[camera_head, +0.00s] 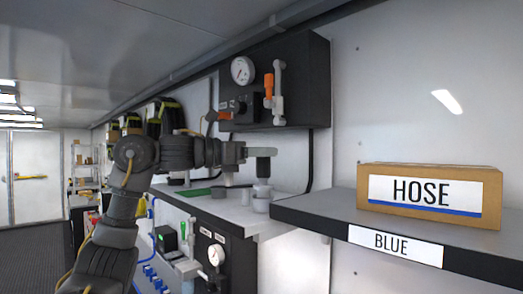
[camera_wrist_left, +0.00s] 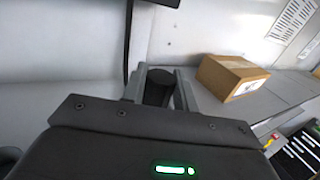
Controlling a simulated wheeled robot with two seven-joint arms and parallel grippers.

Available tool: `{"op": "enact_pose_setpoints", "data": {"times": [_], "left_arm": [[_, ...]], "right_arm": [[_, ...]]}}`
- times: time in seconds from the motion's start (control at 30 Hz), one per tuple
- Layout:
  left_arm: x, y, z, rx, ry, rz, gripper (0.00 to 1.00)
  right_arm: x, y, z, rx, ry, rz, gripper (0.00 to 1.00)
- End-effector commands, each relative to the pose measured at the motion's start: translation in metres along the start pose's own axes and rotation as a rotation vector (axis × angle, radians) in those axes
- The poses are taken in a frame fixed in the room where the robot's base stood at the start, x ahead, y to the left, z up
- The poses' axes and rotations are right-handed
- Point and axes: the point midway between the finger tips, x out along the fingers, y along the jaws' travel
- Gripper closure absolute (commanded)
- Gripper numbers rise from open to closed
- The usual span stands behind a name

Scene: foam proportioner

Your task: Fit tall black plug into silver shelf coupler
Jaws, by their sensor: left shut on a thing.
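The tall black plug (camera_head: 263,167) is upright in my left gripper (camera_head: 258,152), which is shut on it. In the left wrist view the dark plug (camera_wrist_left: 158,88) sits between the two grey fingers of the left gripper (camera_wrist_left: 160,92). In the head view the silver coupler (camera_head: 261,195) stands on the grey shelf (camera_head: 225,207), right under the plug. The plug's lower end looks close above the coupler; I cannot tell whether they touch. The coupler does not show clearly in the left wrist view. My right gripper is not in view.
A black wall panel (camera_head: 300,80) with a gauge and orange-handled valve hangs above the shelf. A cardboard HOSE box (camera_head: 430,195) stands on the right shelf, labelled BLUE (camera_head: 395,246). A panel with a gauge (camera_head: 216,255) is below the shelf.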

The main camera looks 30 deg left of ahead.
Motion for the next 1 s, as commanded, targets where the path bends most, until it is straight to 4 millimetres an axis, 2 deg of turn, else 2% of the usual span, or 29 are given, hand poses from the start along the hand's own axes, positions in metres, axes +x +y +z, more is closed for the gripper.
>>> {"op": "enact_pose_setpoints", "data": {"times": [0.03, 0.07, 0.23, 0.5, 0.63, 1.0], "left_arm": [[0.0, 0.0, 0.0, 0.0, -0.001, 0.0, 1.0], [0.0, 0.0, 0.0, 0.0, 0.0, 0.0, 0.7], [0.0, 0.0, 0.0, 0.0, 0.0, -0.001, 0.49], [-0.001, 0.0, 0.0, 0.0, 0.0, 0.0, 0.49], [-0.011, 0.001, -0.002, 0.003, -0.002, 0.003, 0.49], [-0.085, 0.001, -0.003, 0.002, -0.003, 0.004, 0.49]], "right_arm": [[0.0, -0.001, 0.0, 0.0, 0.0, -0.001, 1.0], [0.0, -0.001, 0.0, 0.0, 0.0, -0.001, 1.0], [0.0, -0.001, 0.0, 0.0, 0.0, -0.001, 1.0], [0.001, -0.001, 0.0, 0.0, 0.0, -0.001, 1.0], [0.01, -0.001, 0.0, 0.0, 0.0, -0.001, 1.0], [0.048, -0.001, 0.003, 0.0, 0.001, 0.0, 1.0]]}}
